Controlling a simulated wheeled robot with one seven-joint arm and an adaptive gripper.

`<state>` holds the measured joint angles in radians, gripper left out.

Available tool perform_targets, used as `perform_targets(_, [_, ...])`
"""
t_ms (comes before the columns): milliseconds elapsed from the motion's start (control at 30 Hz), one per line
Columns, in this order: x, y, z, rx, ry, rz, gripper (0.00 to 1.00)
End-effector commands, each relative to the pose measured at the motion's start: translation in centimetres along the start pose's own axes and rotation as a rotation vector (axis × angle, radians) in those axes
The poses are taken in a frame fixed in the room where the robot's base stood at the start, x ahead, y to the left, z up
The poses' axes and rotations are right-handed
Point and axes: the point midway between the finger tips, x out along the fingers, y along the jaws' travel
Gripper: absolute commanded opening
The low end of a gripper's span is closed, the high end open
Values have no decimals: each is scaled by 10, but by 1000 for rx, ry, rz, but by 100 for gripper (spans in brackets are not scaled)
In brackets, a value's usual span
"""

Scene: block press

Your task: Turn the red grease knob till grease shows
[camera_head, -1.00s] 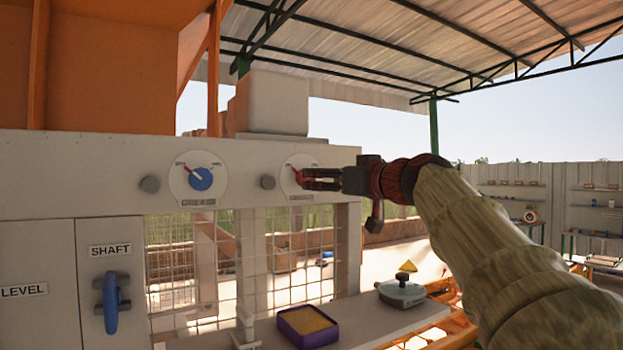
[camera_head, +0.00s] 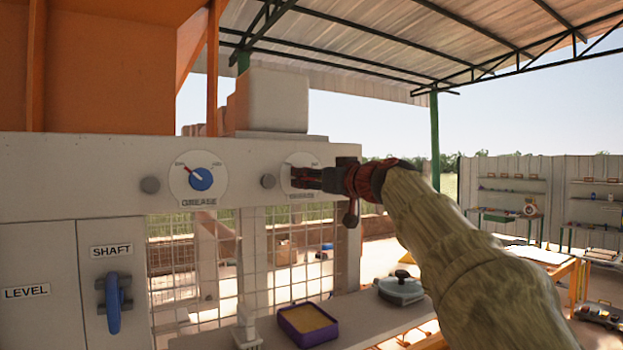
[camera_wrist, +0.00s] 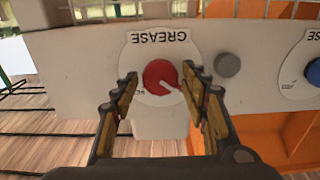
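The red grease knob (camera_wrist: 160,77) sits on a round white dial (camera_wrist: 136,66) marked GREASE, upside down in the wrist view. I cannot tell how near the fingertips are to the panel. In the head view my gripper (camera_head: 300,178) points left at the dial. No grease is visible.
A blue knob (camera_head: 200,179) on another GREASE dial is to the left. Grey round buttons (camera_head: 150,185) stick out beside the dials. A blue SHAFT handle (camera_head: 113,302) is lower left. A purple tray (camera_head: 308,325) and a lidded grey pot (camera_head: 401,287) stand on the ledge below.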

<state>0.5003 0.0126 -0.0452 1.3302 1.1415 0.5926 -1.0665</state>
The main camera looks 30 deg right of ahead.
Motion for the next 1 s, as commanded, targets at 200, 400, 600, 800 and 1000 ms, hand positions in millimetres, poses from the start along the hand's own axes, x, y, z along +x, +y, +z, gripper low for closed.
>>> perform_targets(200, [0,0,0,0,0,0,31])
perform_targets(400, [0,0,0,0,0,0,19])
perform_targets(600, [0,0,0,0,0,0,9])
perform_targets(800, [0,0,0,16,0,0,9])
perform_targets(1000, [0,0,1,94,-1,-1,9])
